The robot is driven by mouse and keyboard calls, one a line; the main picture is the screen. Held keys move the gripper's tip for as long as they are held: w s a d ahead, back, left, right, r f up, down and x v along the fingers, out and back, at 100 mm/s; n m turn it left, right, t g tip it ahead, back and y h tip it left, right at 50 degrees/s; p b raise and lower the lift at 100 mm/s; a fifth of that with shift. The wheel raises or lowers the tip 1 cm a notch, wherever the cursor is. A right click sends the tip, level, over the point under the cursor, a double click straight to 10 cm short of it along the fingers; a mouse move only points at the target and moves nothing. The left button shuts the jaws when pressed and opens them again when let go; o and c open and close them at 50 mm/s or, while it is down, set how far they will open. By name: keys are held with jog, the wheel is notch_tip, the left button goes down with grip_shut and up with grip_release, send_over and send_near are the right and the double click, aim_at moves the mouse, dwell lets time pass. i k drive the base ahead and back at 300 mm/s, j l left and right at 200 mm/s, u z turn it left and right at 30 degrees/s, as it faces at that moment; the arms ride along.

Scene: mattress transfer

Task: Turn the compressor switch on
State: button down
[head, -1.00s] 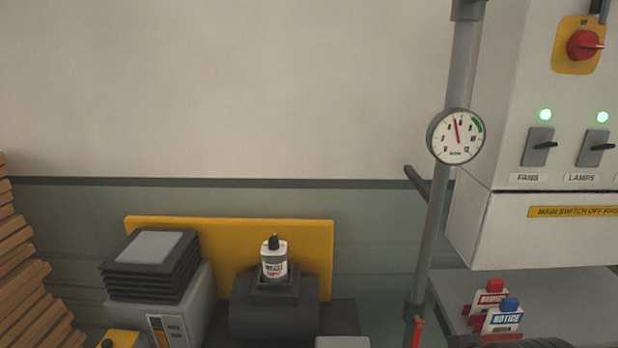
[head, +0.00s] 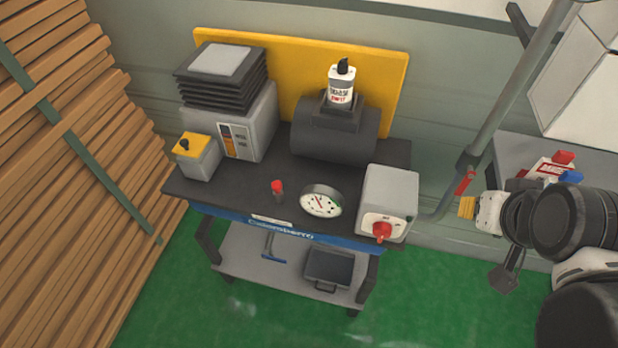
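The compressor unit stands on a dark-topped cart (head: 240,190) with a blue front strip. A grey switch box (head: 390,188) sits at the cart's front right corner. On its white front plate is a red rotary switch (head: 381,231); its labels are too small to read. A round pressure gauge (head: 321,201) is just left of the box. My arm reaches in from the right edge.
A red-capped part (head: 278,189), a small yellow-topped box (head: 198,153) and a white bottle (head: 341,85) are on the cart. A grey pipe (head: 505,95) rises at right, near my arm. Stacked planks (head: 60,200) fill the left. The green floor (head: 420,310) is clear in front.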

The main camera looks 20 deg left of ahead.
aim_at(382, 230)
jog(key=k+j, duration=0.15)
jog(key=k, duration=0.3)
jog(key=k+j, duration=0.2)
jog(key=k, duration=0.2)
jog(key=k+j, duration=0.15)
jog(key=k, duration=0.3)
jog(key=k+j, duration=0.15)
jog(key=k, duration=0.3)
